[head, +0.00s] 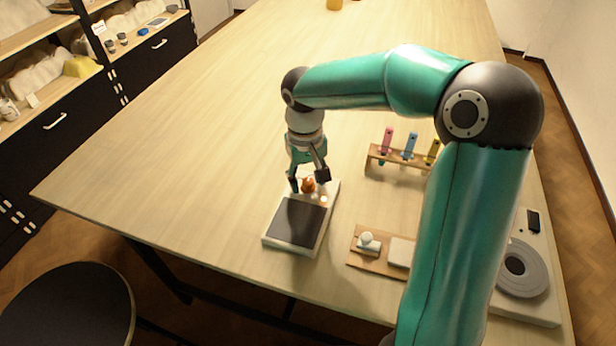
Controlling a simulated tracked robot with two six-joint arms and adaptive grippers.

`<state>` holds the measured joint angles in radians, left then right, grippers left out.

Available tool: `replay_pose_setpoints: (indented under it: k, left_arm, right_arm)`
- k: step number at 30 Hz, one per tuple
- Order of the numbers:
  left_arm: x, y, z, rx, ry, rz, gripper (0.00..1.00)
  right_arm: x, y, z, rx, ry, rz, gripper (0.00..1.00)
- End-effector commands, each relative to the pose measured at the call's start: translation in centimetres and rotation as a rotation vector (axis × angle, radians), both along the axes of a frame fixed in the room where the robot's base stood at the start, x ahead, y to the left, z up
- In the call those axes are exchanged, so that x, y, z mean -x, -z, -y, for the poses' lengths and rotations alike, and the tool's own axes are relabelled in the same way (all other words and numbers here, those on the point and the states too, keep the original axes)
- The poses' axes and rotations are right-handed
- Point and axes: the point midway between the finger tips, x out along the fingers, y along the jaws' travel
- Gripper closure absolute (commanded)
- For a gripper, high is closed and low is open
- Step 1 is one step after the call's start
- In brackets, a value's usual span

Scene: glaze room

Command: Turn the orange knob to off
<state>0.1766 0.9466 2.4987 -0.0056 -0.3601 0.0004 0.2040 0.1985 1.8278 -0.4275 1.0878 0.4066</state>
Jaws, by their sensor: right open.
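The orange knob (308,185) sits at the far end of a white device (268,238) with a dark square top plate, near the table's front edge. A small bright light (323,200) glows beside the knob, to its right. My right gripper (309,183) points down over the knob. Its fingers are open, one on the left and one on the right of the knob. I cannot tell whether a finger touches it. The knob's marks and setting are too small to read. My left gripper is not in view.
A wooden rack (394,163) with pink, blue and yellow tubes stands right of the gripper. A wooden board (362,261) with white pieces lies right of the device. A grey disc (522,268) is at the far right. The table's left side is clear.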

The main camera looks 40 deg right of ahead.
Motion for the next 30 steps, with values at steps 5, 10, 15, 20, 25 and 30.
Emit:
replay_pose_setpoints:
  k: [5, 10, 15, 20, 25, 30]
  left_arm:
    - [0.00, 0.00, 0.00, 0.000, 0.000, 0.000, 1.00]
    - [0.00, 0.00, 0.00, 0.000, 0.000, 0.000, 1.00]
    - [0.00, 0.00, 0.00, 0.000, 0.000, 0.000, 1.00]
    - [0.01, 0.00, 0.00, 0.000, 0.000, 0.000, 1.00]
    - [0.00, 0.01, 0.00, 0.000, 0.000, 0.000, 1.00]
    - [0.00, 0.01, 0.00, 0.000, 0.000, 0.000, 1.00]
  right_arm:
    - [0.00, -0.01, 0.01, 0.000, 0.000, 0.000, 0.67]
    - [0.02, -0.03, 0.01, 0.000, 0.000, 0.000, 0.95]
    - [0.05, -0.04, 0.03, 0.000, 0.000, 0.000, 1.00]
    - [0.06, -0.04, 0.04, 0.000, -0.015, 0.000, 1.00]
    - [0.07, -0.04, 0.04, 0.000, -0.068, 0.000, 1.00]
    - [0.09, -0.04, 0.06, 0.001, -0.168, -0.001, 1.00]
